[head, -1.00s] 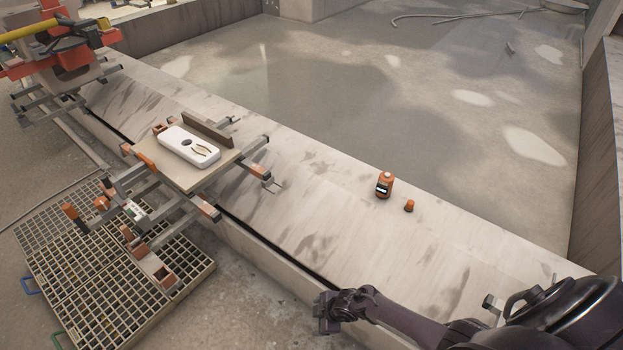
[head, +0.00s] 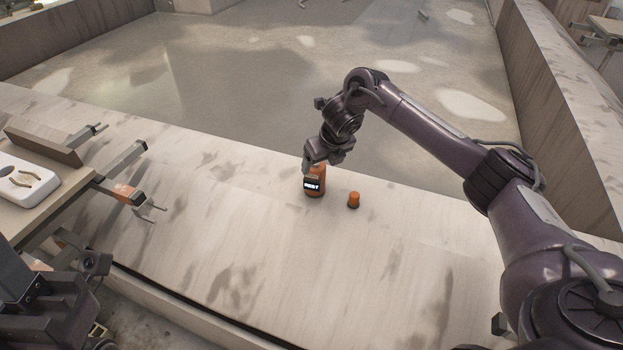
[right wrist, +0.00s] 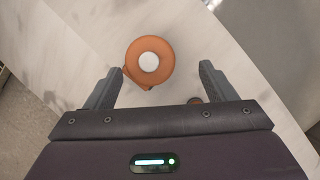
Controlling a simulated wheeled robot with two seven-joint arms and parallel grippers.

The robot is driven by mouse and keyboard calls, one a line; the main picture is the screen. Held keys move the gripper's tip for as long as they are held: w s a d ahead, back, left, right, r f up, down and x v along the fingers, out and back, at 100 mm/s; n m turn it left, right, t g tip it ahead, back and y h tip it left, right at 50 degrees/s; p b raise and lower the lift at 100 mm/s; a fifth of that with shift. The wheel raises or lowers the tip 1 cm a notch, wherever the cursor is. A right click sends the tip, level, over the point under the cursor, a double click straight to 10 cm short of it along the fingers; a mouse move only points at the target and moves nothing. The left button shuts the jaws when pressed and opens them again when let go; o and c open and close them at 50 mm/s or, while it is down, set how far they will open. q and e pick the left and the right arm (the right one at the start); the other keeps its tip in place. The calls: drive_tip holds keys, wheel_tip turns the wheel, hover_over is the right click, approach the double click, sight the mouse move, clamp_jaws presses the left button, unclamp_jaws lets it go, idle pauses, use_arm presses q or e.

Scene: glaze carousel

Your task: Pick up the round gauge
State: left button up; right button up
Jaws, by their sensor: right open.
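The round gauge (head: 315,184) is an orange, rounded body with a dark display showing light characters. It stands upright on the pale ledge (head: 250,240). In the right wrist view the gauge (right wrist: 150,62) shows from above, with a white disc on top. My right gripper (head: 324,160) is right over the gauge, pointing down. Its two fingers are apart in the right wrist view (right wrist: 160,74), one on each side of the gauge's near part. I see no grip on it. Dark parts of my left gripper (head: 45,290) show at the lower left; its jaws are unclear.
A small orange knob-like piece (head: 353,200) stands on the ledge just right of the gauge. At the left, a board (head: 20,217) on a clamp frame carries a white case (head: 28,180). A wet grey basin floor (head: 230,80) lies behind the ledge. The ledge's front middle is clear.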

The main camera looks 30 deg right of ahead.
drive_tip(key=b+x, duration=0.1)
drive_tip(key=x, duration=0.1)
drive_tip(key=a+b+x, duration=0.1)
drive_tip(key=x, duration=0.2)
drive_tip(key=shift+w+f+b, duration=0.15)
drive_tip(key=shift+f+b, duration=0.15)
drive_tip(key=shift+b, duration=0.1)
drive_tip(key=shift+w+f, duration=0.25)
drive_tip(key=shift+f, duration=0.15)
drive_tip(key=c, duration=1)
drive_tip(key=shift+r, duration=0.1)
